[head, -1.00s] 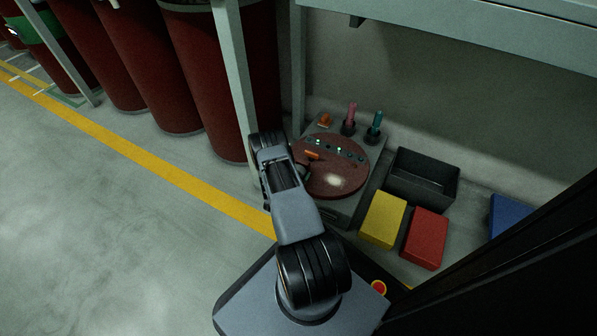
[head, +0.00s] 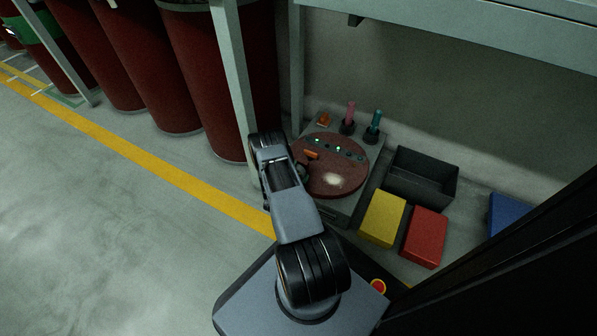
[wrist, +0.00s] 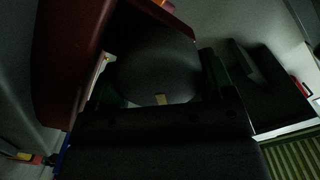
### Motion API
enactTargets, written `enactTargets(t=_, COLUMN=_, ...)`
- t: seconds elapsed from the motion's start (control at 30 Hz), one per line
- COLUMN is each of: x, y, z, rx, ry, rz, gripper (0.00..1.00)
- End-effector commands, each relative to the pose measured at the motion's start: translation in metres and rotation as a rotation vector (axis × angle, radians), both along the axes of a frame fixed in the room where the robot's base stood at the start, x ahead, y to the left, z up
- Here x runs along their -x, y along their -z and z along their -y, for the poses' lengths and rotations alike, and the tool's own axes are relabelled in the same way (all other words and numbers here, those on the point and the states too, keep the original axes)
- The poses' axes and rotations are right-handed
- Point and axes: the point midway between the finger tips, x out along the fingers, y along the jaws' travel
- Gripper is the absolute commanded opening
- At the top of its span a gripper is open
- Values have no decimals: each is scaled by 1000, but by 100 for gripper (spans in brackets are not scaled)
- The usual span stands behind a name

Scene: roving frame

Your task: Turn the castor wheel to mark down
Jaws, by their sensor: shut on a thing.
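In the wrist view a dark grey round thing, which looks like the castor wheel (wrist: 155,68), sits between the two fingers of my gripper (wrist: 158,82). The gripper is shut on it. A small pale yellow mark (wrist: 160,99) shows at the wheel's lower edge in that picture. The wheel's lower part is hidden behind the dark gripper body, and the view is dim. In the head view my arm reaches to the left edge of a grey bench unit with a dark red round plate (head: 335,182). The wheel and fingertips cannot be made out clearly there.
The unit carries small lights, an orange piece (head: 311,154), and a pink-topped (head: 350,113) and a teal-topped (head: 374,124) upright tool. To its right are a black open bin (head: 421,180), a yellow box (head: 382,219) and a red box (head: 424,238). A frame post (head: 232,75) stands close to my arm.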

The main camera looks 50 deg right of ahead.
Motion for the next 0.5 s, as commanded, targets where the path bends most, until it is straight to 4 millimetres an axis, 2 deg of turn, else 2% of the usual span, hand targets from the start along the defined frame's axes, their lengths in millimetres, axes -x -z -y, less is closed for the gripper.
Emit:
enactTargets(t=0.33, x=-2, y=1, z=-3, rx=-2, ry=-9, rz=0, gripper=51)
enactTargets(t=0.37, x=-1, y=1, z=-3, rx=-2, ry=-9, rz=0, gripper=76)
enactTargets(t=0.5, x=0, y=1, z=-1, rx=-2, ry=-5, rz=0, gripper=89)
